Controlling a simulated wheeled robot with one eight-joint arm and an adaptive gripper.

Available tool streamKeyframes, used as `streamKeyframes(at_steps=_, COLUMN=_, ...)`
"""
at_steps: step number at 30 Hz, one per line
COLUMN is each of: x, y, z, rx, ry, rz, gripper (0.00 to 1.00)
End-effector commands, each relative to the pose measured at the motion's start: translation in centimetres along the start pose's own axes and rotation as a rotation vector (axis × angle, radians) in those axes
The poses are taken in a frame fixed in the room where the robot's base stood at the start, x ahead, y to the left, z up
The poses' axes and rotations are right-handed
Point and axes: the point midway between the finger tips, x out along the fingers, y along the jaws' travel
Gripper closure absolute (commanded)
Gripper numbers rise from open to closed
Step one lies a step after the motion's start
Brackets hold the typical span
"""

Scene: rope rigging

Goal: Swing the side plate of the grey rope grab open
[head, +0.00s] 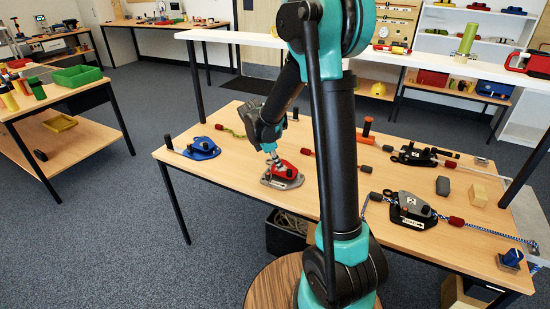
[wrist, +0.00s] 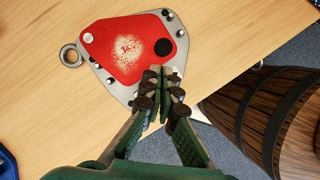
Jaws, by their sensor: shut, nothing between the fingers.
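The rope grab has a grey metal body (wrist: 118,88) with a worn red side plate (wrist: 105,40) lying over most of it. A ring eye (wrist: 70,55) sticks out at its left, and a black round knob (wrist: 163,46) sits on the right part of the plate. The grab also shows on the workbench in the head view, its red plate (head: 283,169) on top. My gripper (wrist: 160,72) is shut and empty. Its tips are at the plate's lower right edge, just below the knob. I cannot tell whether they touch it. In the head view my gripper (head: 271,157) is above the grab.
A blue device (head: 202,148) lies left on the bench (head: 240,178). A barrel (wrist: 270,115) stands below the bench edge. Bare bench surrounds the grab.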

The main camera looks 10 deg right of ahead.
Motion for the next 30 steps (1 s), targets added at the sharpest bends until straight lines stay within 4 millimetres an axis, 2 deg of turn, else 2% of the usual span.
streamKeyframes(at_steps=3, x=1.5, y=0.0, z=0.0, rx=0.002, ry=0.0, rz=0.0, gripper=1.0)
streamKeyframes(at_steps=8, x=2.4, y=0.0, z=0.0, rx=0.001, ry=0.0, rz=0.001, gripper=1.0)
streamKeyframes(at_steps=30, x=2.6, y=-0.1, z=0.3, rx=-0.053, ry=0.0, rz=0.023, gripper=1.0)
